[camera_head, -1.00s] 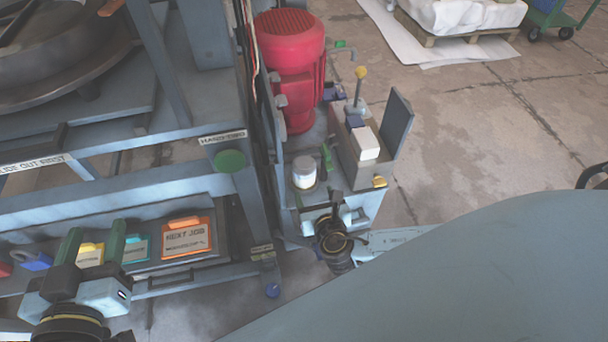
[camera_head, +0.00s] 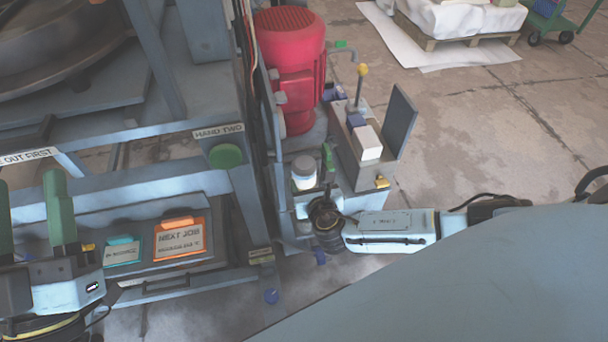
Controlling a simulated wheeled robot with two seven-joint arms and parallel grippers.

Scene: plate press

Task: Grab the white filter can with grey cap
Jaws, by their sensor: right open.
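The white filter can (camera_head: 303,175) with a pale grey cap stands upright on the small grey-blue unit beside the press. My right gripper (camera_head: 315,175) is at the can, coming from the near side. One green finger shows just to the can's right; the other finger is not clear. The gripper is open, and I cannot tell whether it touches the can. My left gripper (camera_head: 32,215) is at the left edge, with its two green fingers wide apart and nothing between them.
A red motor (camera_head: 290,65) stands behind the can. To its right are a white block (camera_head: 368,142), a yellow-knobbed lever (camera_head: 361,72) and an upright grey panel (camera_head: 399,120). An orange-framed "NEXT JOB" sign (camera_head: 180,240) lies on the press shelf. Floor at right is open.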

